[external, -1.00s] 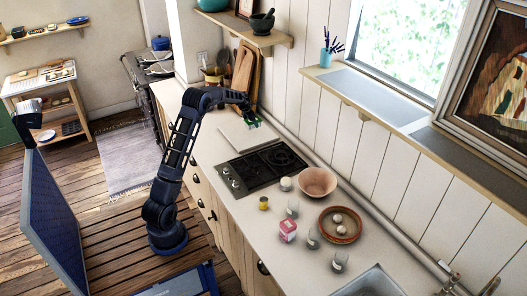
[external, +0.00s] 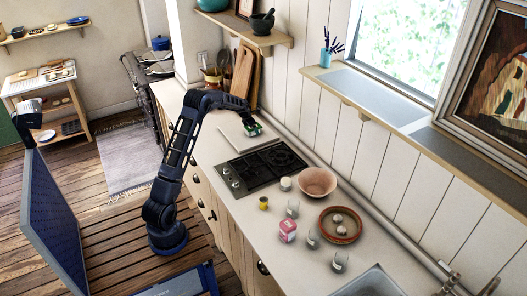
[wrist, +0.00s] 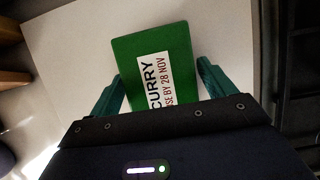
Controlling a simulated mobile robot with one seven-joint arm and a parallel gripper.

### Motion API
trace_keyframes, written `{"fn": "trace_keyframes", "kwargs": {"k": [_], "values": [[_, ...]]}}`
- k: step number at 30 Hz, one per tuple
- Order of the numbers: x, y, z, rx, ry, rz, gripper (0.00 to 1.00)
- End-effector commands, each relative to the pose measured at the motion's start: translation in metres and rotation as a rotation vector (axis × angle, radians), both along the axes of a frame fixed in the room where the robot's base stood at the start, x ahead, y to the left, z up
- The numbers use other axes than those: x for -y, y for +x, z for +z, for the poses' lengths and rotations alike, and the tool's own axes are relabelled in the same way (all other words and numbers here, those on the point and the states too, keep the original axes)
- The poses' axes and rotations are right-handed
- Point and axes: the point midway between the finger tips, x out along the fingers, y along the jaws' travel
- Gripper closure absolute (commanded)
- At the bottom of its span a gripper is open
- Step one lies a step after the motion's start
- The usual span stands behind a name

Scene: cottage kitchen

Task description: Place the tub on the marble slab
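The tub (wrist: 178,42) is green with a white label reading CURRY and a use-by date. In the wrist view it sits between the two fingers of my gripper (wrist: 160,70), which reach its opposite sides and look closed on it. In the external view the tub (external: 255,131) is small and green below my gripper (external: 251,124). It is over the right part of the pale, flat marble slab (external: 233,137). I cannot tell whether its underside touches the slab.
A black hob (external: 262,168) lies just in front of the slab. Cutting boards (external: 245,75) and utensils stand behind.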

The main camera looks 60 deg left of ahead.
Motion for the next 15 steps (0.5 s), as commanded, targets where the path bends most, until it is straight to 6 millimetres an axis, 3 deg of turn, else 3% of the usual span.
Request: {"fn": "trace_keyframes", "kwargs": {"k": [10,15], "values": [[0.0,0.0,0.001,0.0,0.0,0.0,0.09],[0.0,-0.004,0.015,0.001,0.001,-0.001,0.09]]}}
